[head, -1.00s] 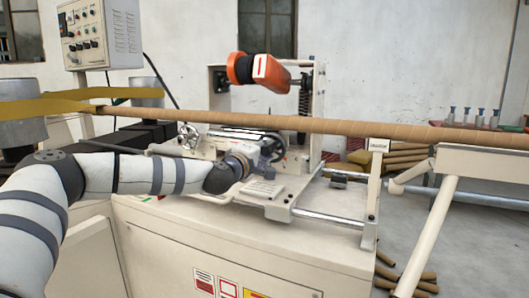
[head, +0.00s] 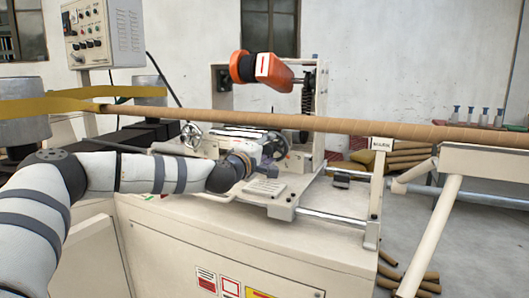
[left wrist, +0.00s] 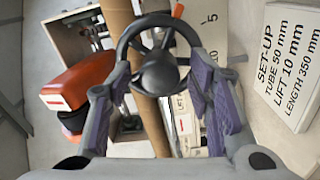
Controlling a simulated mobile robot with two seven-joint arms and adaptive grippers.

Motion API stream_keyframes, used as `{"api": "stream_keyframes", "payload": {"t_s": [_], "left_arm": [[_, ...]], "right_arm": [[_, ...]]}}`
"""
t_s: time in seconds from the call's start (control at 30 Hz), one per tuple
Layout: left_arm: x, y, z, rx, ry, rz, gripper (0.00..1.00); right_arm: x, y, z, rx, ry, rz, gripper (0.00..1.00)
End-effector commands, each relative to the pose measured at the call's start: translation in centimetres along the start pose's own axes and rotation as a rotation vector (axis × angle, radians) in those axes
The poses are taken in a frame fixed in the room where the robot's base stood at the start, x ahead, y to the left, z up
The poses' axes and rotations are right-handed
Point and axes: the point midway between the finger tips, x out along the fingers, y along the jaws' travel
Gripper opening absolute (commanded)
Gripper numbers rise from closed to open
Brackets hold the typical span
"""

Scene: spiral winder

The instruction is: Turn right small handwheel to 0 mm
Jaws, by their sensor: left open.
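The right small handwheel (head: 279,149) is a dark wheel on the carriage of the winder, partly hidden by my left gripper (head: 264,158). In the left wrist view, the black handwheel (left wrist: 158,72) fills the space ahead of the palm, with its hub between the fingers and an orange knob (left wrist: 178,11) at its top. My left gripper (left wrist: 160,80) is open, one finger at each side of the wheel; I cannot tell whether they touch the rim. My right gripper is out of view.
A brown tube (head: 360,128) runs across above the carriage. An orange winder head (head: 262,68) is above it. Another handwheel (head: 190,135) stands to the left. A set-up plate (left wrist: 288,62) reads tube 50 mm, lift 10 mm, length 350 mm. A control box (head: 103,35) stands behind.

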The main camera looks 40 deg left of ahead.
Motion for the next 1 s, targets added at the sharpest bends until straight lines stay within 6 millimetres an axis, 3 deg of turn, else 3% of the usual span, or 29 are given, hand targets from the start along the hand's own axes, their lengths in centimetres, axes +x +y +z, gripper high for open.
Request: {"api": "stream_keyframes", "payload": {"t_s": [0.13, 0.3, 0.5, 0.67, 1.0], "left_arm": [[-2.6, 0.1, 0.0, -0.010, -0.001, 0.002, 0.47], [-7.4, 0.0, 0.0, -0.013, -0.002, 0.003, 0.47], [-10.9, -0.1, 0.1, -0.008, -0.002, -0.002, 0.47], [-11.8, -0.1, 0.1, -0.002, -0.002, -0.001, 0.47], [-11.8, -0.1, 0.1, -0.001, -0.002, -0.001, 0.47]], "right_arm": [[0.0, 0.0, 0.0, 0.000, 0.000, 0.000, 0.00], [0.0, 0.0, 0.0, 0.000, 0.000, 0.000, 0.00], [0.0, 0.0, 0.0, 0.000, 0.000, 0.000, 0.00], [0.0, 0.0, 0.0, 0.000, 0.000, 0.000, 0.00], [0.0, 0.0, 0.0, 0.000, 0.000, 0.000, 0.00]]}}
